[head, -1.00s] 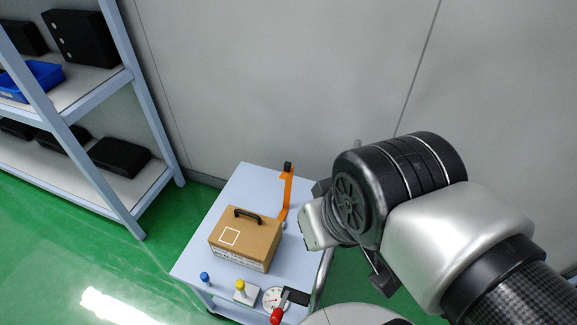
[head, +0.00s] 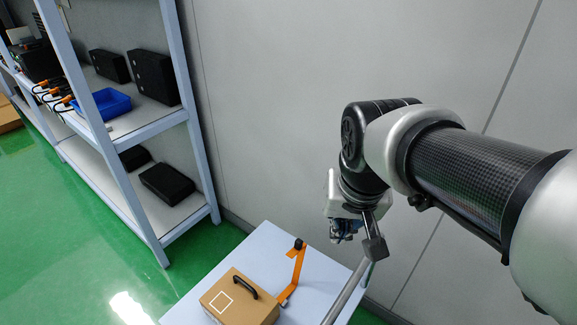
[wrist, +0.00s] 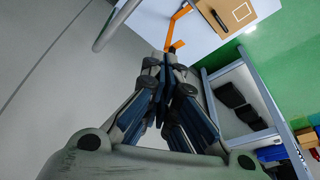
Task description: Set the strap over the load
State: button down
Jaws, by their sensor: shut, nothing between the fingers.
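The load is a brown cardboard box (head: 230,306) with a black handle (head: 240,283) and a white square outline on top, on a pale cart (head: 255,248). The orange strap (head: 298,272) is beside the box's right side, not over its top. It runs to a small black piece (head: 299,243) near the cart's back edge. The wrist view shows the strap (wrist: 171,34) just beyond the fingertips and part of the box (wrist: 240,12). My gripper (wrist: 170,62) is shut and empty. In the head view it (head: 345,236) hangs right of the strap; contact with the strap is not visible.
A grey rail (head: 347,292) runs along the cart's right side. A shelf unit (head: 150,128) with a blue bin (head: 103,105) and black boxes stands at the left. A grey wall is behind. The cart's front is out of the head view.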

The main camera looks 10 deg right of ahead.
jog(key=w+f+m+g+p, duration=0.1)
jog(key=w+f+m+p, duration=0.35)
jog(key=w, duration=1.15)
jog(key=w+f+m+g, duration=0.1)
jog(key=w+f, duration=0.3)
jog(key=f, duration=0.4)
jog(key=w+d+f+m, duration=0.1)
jog(key=w+f, duration=0.4)
jog(key=f, duration=0.3)
jog(key=shift+w+d+f+g+b, duration=0.15)
jog(key=shift+d+f+g+b, duration=0.15)
jog(key=shift+f+g+b, duration=0.1)
notch_tip(320, 180, down, 10)
jog(key=b, duration=0.3)
jog(key=shift+s+a+r+b, duration=0.2)
jog(key=shift+s+a+r, duration=0.1)
jog(key=shift+s+a, duration=0.25)
jog(key=shift+s+a+r+b, duration=0.15)
jog(key=shift+s+a+r, duration=0.1)
jog(key=shift+s+a, duration=0.25)
